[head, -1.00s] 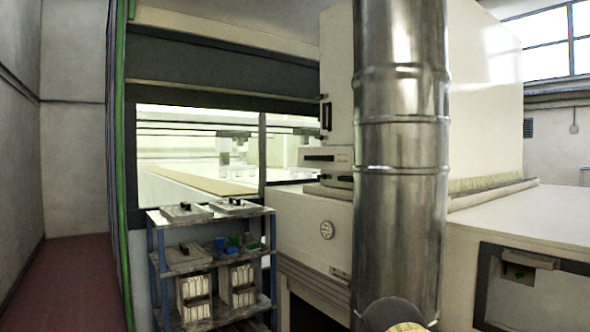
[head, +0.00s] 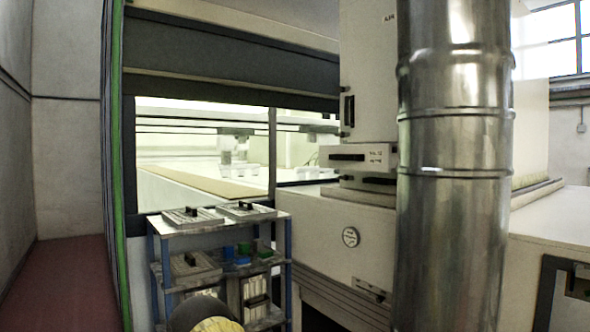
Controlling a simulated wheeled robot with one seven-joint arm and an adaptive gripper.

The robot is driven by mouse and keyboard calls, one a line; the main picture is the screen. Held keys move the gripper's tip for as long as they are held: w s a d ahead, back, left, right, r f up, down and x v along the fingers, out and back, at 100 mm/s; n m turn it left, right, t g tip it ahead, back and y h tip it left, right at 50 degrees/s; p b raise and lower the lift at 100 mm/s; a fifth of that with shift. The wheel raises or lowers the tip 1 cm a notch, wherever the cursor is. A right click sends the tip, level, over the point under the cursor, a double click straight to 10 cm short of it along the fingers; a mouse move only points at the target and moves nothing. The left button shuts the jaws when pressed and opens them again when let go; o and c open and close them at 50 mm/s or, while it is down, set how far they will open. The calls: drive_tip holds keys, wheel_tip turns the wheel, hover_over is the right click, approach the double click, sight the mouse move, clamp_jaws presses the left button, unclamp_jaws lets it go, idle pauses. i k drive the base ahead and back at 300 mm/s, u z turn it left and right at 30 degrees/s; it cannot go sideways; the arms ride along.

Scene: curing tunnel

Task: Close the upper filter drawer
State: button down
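The upper filter drawer (head: 335,165) is a pale drawer with a dark bar handle and a small printed label, on the machine right of the window in the head view. Its front stands out to the left beyond the lower drawer (head: 349,185), so it looks partly pulled out. A rounded dark and yellow part of my arm shows at the bottom edge. My gripper is not in view.
The shiny vertical duct (head: 455,200) stands close, right of the drawers. A blue-framed shelf cart (head: 281,262) with filter panels and small bins stands left, in front of the window. A pale cabinet (head: 345,245) lies below the drawers. Red floor (head: 65,280) is clear at far left.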

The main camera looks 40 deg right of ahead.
sight(377, 157)
drive_tip(key=i, duration=0.55)
drive_tip(key=z, duration=0.75)
drive_tip(key=i, duration=0.55)
drive_tip(key=z, duration=0.65)
